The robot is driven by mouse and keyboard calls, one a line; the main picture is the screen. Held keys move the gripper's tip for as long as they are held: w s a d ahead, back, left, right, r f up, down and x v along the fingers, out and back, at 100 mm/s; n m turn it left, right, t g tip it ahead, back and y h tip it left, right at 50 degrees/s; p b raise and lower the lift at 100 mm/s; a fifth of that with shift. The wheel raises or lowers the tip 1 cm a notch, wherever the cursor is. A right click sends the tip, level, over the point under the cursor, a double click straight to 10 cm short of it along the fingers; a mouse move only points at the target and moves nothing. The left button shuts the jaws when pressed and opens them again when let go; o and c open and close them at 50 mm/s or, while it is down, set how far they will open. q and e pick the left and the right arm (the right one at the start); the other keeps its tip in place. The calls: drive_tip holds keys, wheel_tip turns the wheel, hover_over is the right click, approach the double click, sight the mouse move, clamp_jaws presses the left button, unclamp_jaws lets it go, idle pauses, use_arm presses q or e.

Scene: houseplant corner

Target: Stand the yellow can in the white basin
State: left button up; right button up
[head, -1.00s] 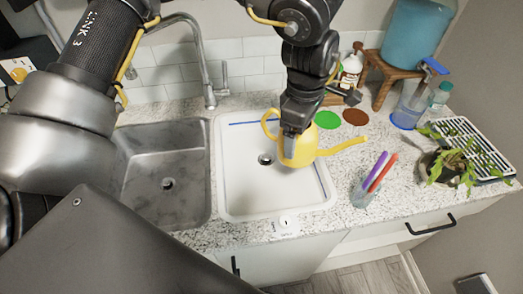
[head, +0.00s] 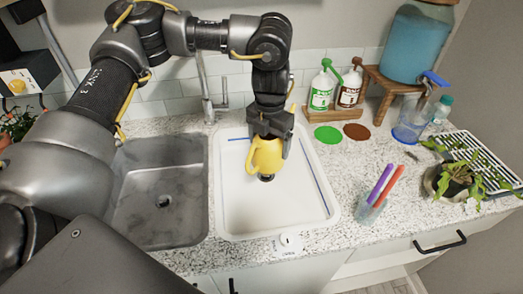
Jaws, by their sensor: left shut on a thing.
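The yellow can (head: 265,158) is a small watering can, upright as far as I can see. My left gripper (head: 270,135) is shut on it from above. The can is over the back middle of the white basin (head: 235,215), just behind the drain. I cannot tell whether its bottom touches the basin floor. Its spout does not show clearly. The basin is otherwise empty, with blue lines along its back and right side. My right gripper is not in view.
A grey sink (head: 150,215) lies left of the basin, with a tap (head: 208,95) behind. A cup with pens (head: 368,207) stands to the right. Two bottles (head: 322,90) stand at the back.

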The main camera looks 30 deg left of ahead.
use_arm(q)
drive_tip(key=w+a+f+p, duration=0.1)
drive_tip(key=w+a+f, duration=0.1)
drive_tip(key=f, duration=0.2)
drive_tip(key=w+a+f+p, duration=0.1)
drive_tip(key=w+a+f, duration=0.1)
drive_tip(key=w+f, duration=0.1)
drive_tip(key=w+a+f+p, duration=0.1)
drive_tip(key=w+a+f, duration=0.1)
drive_tip(key=w+f, duration=0.1)
drive_tip(key=shift+w+a+f, duration=0.1)
drive_tip(key=shift+a+f, duration=0.1)
drive_tip(key=shift+f, duration=0.2)
drive_tip(key=shift+w+a+f, duration=0.1)
drive_tip(key=shift+a+f, duration=0.05)
drive_tip(key=shift+f, duration=0.25)
